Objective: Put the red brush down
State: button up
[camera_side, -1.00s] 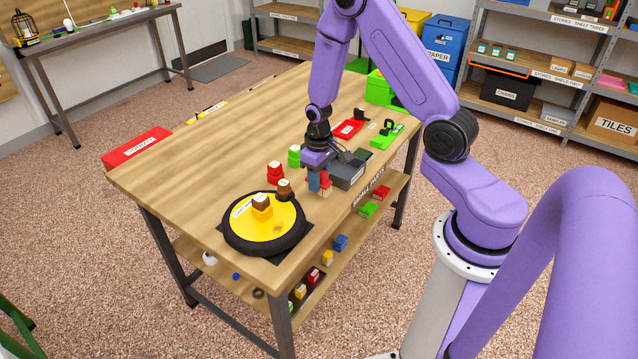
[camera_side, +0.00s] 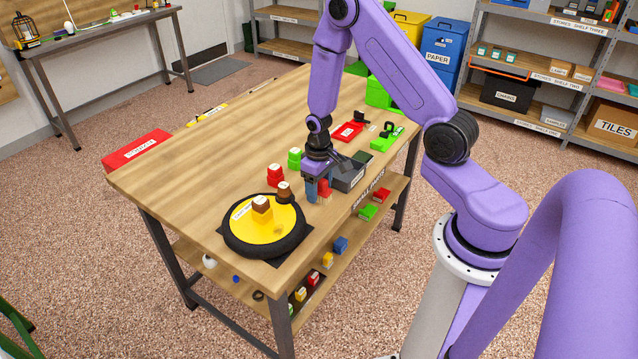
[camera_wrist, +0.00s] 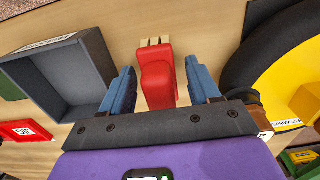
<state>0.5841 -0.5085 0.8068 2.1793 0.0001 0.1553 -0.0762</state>
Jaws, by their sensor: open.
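The red brush (camera_side: 325,188) is at the front edge side of the wooden bench, between the grey bin and the black-rimmed yellow wheel. In the wrist view the brush (camera_wrist: 158,78) has a red body with pale bristles at its far end. My gripper (camera_wrist: 161,72) is open, with one blue finger on each side of the brush and a visible gap on both sides. In the side view my gripper (camera_side: 318,188) is low over the bench and partly hides the brush. The brush appears to rest on the bench top.
The grey bin (camera_wrist: 96,62) stands close on one side and the wheel (camera_wrist: 236,78) on the other. Red blocks (camera_side: 275,176) and green blocks (camera_side: 294,158) stand behind. The bench's left part (camera_side: 190,170) is clear.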

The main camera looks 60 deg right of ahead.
notch_tip(320, 180, up, 11)
jog(key=shift+r, duration=0.55)
jog(key=shift+a+r, duration=0.2)
jog(key=s+a+r+n, duration=0.3)
jog(key=s+a+r, duration=0.1)
jog(key=a, duration=0.3)
jog(key=s+a+r+n, duration=0.3)
jog(key=s+n, duration=0.1)
jog(key=s, duration=0.6)
jog(key=s+a+r+n, duration=0.3)
jog(key=s+a+n, duration=0.1)
jog(key=s, duration=0.6)
jog(key=shift+s+a+r+n, duration=0.2)
jog(key=shift+a+n, duration=0.05)
jog(key=shift+n, duration=0.55)
